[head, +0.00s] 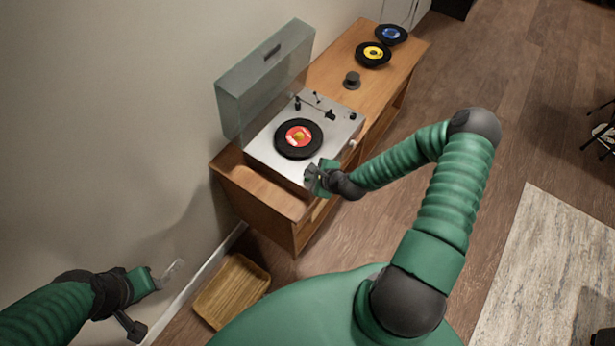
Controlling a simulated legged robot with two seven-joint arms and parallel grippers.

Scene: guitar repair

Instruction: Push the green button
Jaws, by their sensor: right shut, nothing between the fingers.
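My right gripper (314,175) is shut and empty at the front near corner of the record player (262,148). It hides that corner, and no green button can be made out; I cannot tell whether the gripper touches the player. A black record with a red label (299,138) lies on the platter. The player's clear lid (262,80) stands open at the back, by the wall. My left gripper (172,272) is low at the left, by the wall and away from the player; its jaws are too unclear to read.
The wooden cabinet (254,207) carries the player, a small dark knob-like object (352,80), a yellow-label record (373,54) and a blue-label record (391,34). A wooden tray (232,290) lies on the floor. A pale rug (550,265) is at the right.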

